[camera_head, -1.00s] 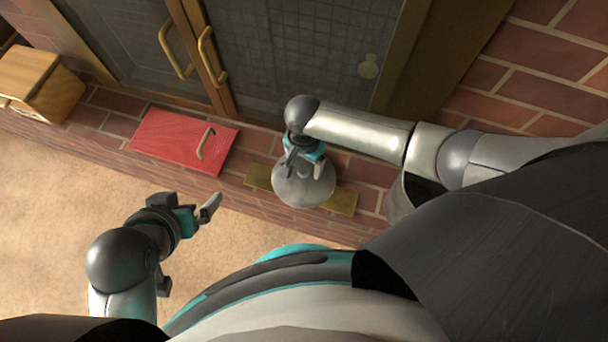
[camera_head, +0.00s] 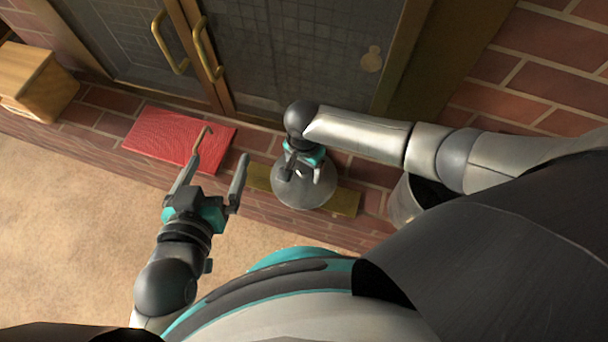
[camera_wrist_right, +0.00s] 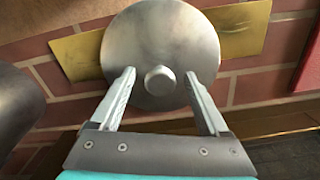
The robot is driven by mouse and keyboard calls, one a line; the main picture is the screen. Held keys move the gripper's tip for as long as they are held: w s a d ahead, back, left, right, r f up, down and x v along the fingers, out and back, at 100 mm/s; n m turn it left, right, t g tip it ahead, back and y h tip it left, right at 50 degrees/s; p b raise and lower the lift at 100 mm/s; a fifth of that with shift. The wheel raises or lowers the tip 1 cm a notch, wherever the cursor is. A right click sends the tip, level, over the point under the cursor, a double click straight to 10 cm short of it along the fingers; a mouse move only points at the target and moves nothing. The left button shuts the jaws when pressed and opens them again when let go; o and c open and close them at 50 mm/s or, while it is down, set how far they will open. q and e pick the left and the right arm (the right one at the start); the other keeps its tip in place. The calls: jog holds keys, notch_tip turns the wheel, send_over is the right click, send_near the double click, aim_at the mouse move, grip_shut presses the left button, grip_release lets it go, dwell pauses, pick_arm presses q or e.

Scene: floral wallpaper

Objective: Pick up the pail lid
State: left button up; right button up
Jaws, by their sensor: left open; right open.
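The pail lid (camera_head: 303,194) is a round grey metal disc lying on a brass-coloured strip on the brick ledge. In the right wrist view the lid (camera_wrist_right: 160,40) shows a small round knob (camera_wrist_right: 160,79) at its centre. My right gripper (camera_head: 300,175) is over the lid; its open fingers (camera_wrist_right: 158,78) stand on either side of the knob with gaps. My left gripper (camera_head: 217,172) is open and empty, in front of the red mat and left of the lid.
The brass strip (camera_head: 343,202) lies under the lid. A red mat (camera_head: 165,137) with a tan hooked handle (camera_head: 201,138) lies to the left. A metal pail (camera_head: 404,204) stands right of the lid, partly behind my right arm. A wooden box (camera_head: 38,88) is far left. Doors stand behind.

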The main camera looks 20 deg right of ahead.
jog(key=shift+f, duration=0.25)
jog(key=shift+c, duration=0.3)
grip_shut()
dwell(0.4)
